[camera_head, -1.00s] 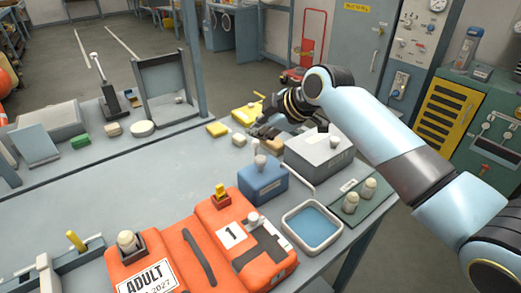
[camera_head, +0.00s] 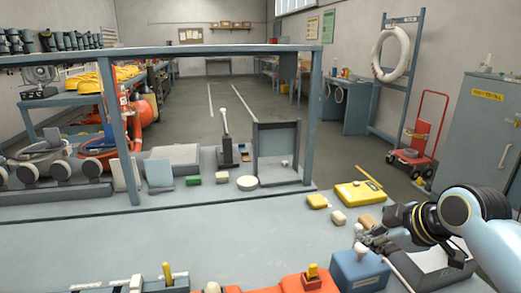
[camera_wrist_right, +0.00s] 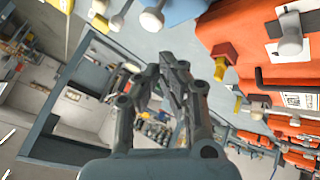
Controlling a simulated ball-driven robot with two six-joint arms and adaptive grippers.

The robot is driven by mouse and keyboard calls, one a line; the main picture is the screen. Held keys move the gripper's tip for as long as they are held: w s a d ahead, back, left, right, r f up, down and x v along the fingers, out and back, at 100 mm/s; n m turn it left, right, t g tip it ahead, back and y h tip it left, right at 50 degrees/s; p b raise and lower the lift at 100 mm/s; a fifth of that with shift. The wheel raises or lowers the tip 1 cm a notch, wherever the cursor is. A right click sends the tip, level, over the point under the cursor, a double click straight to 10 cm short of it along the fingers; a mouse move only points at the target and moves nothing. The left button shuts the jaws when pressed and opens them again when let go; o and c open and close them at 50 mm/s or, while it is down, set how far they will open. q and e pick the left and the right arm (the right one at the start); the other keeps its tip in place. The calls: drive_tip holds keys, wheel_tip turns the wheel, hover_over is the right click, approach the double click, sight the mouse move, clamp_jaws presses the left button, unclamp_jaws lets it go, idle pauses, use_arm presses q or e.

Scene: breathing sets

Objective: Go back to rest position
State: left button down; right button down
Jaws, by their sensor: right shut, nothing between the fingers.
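My right gripper (camera_head: 372,240) is at the lower right of the head view, over the workbench (camera_head: 230,238). It sits just behind the knob of a blue box (camera_head: 358,272). In the right wrist view the right gripper (camera_wrist_right: 174,65) has its dark fingers together at the tips, with nothing held between them. My right arm comes in from the right edge. My left gripper shows in neither view.
Orange cases (camera_head: 295,284) lie at the bench's front edge. A grey box (camera_head: 435,268) is under my right arm. A yellow case (camera_head: 358,194) and small blocks lie behind the gripper. A blue frame (camera_head: 220,55) stands over the bench. The bench's middle left is clear.

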drive_tip(key=s+r+m+g+h, duration=0.15)
drive_tip(key=s+m, duration=0.35)
drive_tip(key=s, duration=0.9)
drive_tip(key=s+f+m+g+h, duration=0.1)
drive_tip(key=s+m+g+h, duration=0.3)
drive_tip(key=s, duration=1)
drive_tip(key=s+d+f+m+y+b, duration=0.15)
drive_tip(key=f+b, duration=0.45)
drive_tip(key=f, duration=1.3)
drive_tip(key=s+d+f+b, duration=0.2)
drive_tip(key=f+b, duration=0.3)
drive_tip(key=f, duration=1.4)
drive_tip(key=s+f+b, duration=0.3)
drive_tip(key=s+f, duration=0.5)
drive_tip(key=f, duration=0.3)
drive_tip(key=s+d+f+g+b, duration=0.1)
drive_tip(key=s+f+b, duration=0.3)
drive_tip(key=s+f, duration=0.5)
wheel_tip(320, 180, down, 2)
drive_tip(key=shift+s+f+y+b, duration=0.2)
drive_tip(key=shift+f+y+b, duration=0.05)
drive_tip(key=shift+y+b, duration=0.05)
drive_tip(key=shift+m+g, duration=0.25)
